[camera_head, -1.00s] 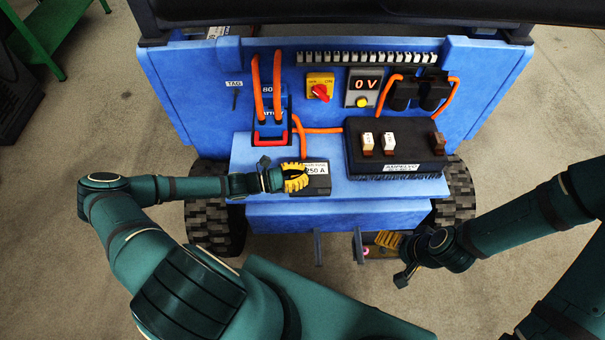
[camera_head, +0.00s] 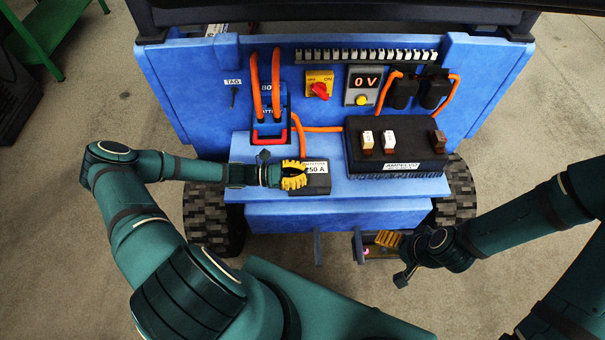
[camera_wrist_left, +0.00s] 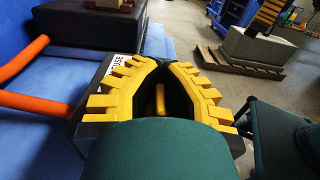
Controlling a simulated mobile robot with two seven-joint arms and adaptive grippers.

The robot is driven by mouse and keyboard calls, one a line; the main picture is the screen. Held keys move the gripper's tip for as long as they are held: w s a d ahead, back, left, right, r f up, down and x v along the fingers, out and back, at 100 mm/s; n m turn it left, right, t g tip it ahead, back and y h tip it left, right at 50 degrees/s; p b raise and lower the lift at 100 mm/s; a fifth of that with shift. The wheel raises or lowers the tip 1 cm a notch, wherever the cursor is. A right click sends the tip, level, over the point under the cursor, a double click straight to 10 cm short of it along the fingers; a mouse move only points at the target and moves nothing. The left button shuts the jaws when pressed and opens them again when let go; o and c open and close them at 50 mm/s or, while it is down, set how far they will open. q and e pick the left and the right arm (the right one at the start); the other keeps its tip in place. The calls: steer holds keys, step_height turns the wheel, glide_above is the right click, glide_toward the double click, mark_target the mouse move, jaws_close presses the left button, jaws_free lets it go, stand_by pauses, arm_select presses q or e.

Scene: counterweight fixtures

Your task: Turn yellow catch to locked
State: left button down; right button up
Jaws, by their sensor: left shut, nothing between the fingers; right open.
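A dark box labelled as a fuse, "250 A" (camera_head: 318,180), sits on the blue ledge. My left gripper (camera_head: 294,175), with yellow toothed fingers, is at its left side and covers part of it. In the left wrist view its fingertips (camera_wrist_left: 164,64) meet, with nothing held between them. A small yellow piece (camera_wrist_left: 160,98), perhaps the yellow catch, shows in the dark gap between the fingers; whether it is touched I cannot tell. The catch is not clear in the head view. My right gripper (camera_head: 386,239) is open, low in front of the cart, partly hidden by its wrist.
A black block with several fuses (camera_head: 397,150) stands right of the fuse box. Orange cables (camera_head: 300,140) run close behind my left gripper.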

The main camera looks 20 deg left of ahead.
arm_select(q)
steer(key=c, duration=1.1)
jaws_free()
steer(key=shift+s+a, duration=0.1)
steer(key=v, duration=1.2)
